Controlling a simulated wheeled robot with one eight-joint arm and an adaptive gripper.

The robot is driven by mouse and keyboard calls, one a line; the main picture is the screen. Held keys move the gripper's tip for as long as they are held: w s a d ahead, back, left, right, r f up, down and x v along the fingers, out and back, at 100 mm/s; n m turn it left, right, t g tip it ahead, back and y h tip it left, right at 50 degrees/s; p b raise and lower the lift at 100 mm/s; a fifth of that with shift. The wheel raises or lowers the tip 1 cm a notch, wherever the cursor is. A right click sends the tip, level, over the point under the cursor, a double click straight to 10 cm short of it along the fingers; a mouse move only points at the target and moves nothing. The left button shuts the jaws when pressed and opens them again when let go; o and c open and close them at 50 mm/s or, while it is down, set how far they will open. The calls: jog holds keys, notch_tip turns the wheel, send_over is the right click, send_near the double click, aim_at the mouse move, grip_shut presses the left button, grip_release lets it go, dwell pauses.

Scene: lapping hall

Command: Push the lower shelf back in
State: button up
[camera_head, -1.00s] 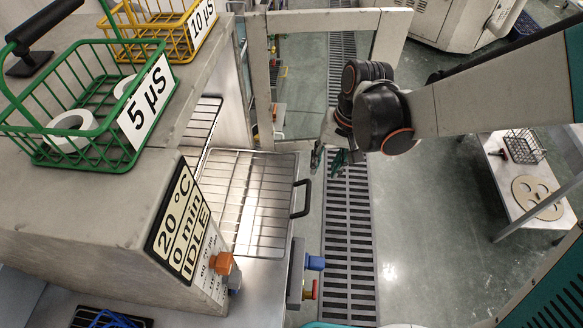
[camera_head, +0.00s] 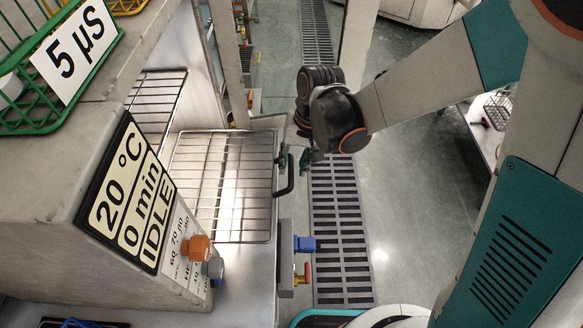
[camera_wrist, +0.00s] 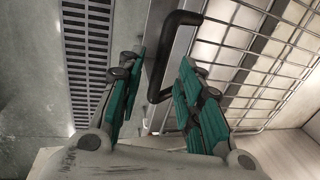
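The lower shelf (camera_head: 222,190) is a wire rack that sticks out to the right from the grey oven. It has a black bar handle (camera_head: 289,178) at its outer right edge. My gripper (camera_head: 293,160) is at the far end of this handle in the head view. In the wrist view my gripper (camera_wrist: 161,62) has its two green-padded fingers apart. The handle (camera_wrist: 157,70) shows between them, near the right finger; I cannot tell if they touch. The wire shelf (camera_wrist: 240,75) lies to the right there.
Another wire shelf (camera_head: 155,98) shows further back in the oven. The display panel (camera_head: 130,195) reads 20 °C, 0 min, IDLE. Blue (camera_head: 303,244) and red (camera_head: 303,274) valve handles stick out below the shelf handle. A floor grate (camera_head: 335,215) and open floor lie to the right.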

jog(key=shift+a+f, duration=0.1)
jog(key=shift+f, duration=0.55)
jog(key=shift+c, duration=0.6)
grip_shut()
jog(key=shift+a, duration=0.1)
send_over(222, 178)
jog(key=shift+a+b, duration=0.1)
jog(key=shift+b, duration=0.25)
